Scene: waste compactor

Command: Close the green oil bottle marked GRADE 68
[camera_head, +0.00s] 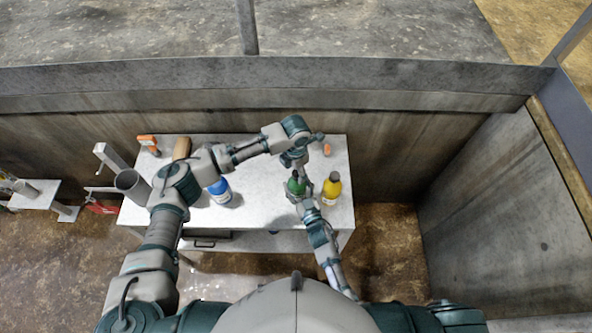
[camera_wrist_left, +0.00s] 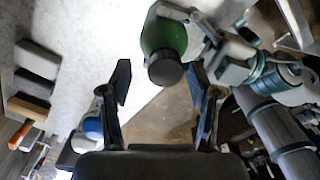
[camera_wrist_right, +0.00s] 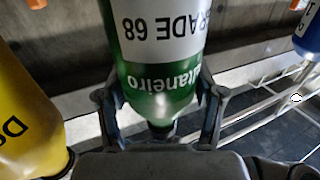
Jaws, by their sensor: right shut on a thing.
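The green bottle marked GRADE 68 (camera_wrist_right: 163,55) fills the middle of the right wrist view. In the head view the green bottle (camera_head: 296,186) is partly covered by my arms. My right gripper (camera_wrist_right: 160,98) is shut around its body; in the left wrist view its fingers also show against the bottle's side. A dark cap (camera_wrist_left: 165,69) sits at the bottle's top in the left wrist view; how tight it is cannot be told. My left gripper (camera_wrist_left: 160,76) is open, its fingers on either side of the cap with gaps. In the head view it (camera_head: 294,166) is above the bottle.
A yellow bottle (camera_head: 331,188) stands just right of the green one, close to my right gripper. A blue bottle (camera_head: 220,191) stands to the left on the light table (camera_head: 255,210). A metal wall rises behind.

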